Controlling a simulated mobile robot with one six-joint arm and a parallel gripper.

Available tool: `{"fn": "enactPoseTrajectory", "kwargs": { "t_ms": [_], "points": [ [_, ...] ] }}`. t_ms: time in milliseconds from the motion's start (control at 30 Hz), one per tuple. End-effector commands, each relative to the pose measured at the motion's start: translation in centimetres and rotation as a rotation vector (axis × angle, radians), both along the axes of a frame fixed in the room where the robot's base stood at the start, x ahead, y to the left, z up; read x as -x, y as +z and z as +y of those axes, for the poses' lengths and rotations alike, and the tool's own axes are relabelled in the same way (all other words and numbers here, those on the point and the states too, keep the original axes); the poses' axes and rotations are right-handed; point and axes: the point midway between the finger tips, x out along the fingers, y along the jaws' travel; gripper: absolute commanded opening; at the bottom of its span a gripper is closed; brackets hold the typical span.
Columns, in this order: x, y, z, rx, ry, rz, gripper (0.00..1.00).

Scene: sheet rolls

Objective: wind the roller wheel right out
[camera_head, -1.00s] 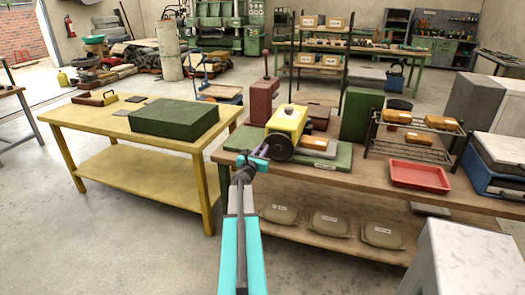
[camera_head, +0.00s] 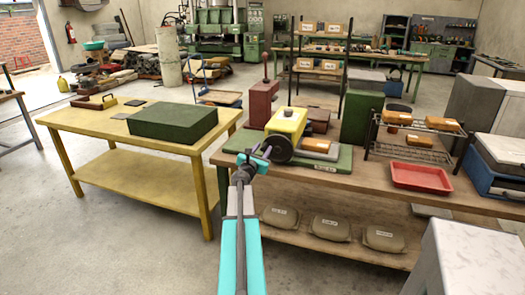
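The roller wheel (camera_head: 280,150) is a dark round disc on the near side of the yellow roller housing (camera_head: 288,122). The machine sits on a green base (camera_head: 322,158) on the brown workbench. My gripper (camera_head: 255,153) is at the bench's left edge, just left of the wheel, with its fingers pointing up. Two fingertips show with a gap between them and nothing visible in the gap. I cannot tell whether a finger touches the wheel's rim.
A red tray (camera_head: 420,177) and wire rack are farther right. A yellow table (camera_head: 75,125) stands left across a floor gap.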

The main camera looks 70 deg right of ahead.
Motion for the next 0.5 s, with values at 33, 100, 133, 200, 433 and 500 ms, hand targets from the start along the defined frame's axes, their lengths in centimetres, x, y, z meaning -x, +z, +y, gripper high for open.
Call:
{"fn": "enactPoseTrajectory", "kwargs": {
  "t_ms": [33, 100, 133, 200, 433, 500],
  "points": [
    [0.00, -0.01, 0.00, 0.000, 0.000, 0.000, 0.34],
    [-0.01, -0.01, 0.00, 0.000, 0.000, 0.001, 0.34],
    [-0.02, -0.01, 0.00, 0.000, 0.000, 0.001, 0.34],
    [-0.02, -0.02, 0.01, 0.000, 0.000, 0.001, 0.34],
    [0.00, -0.04, 0.44, 0.000, 0.001, 0.001, 0.34],
    [0.02, -0.04, 0.79, 0.000, 0.001, 0.001, 0.34]
  ]
}}
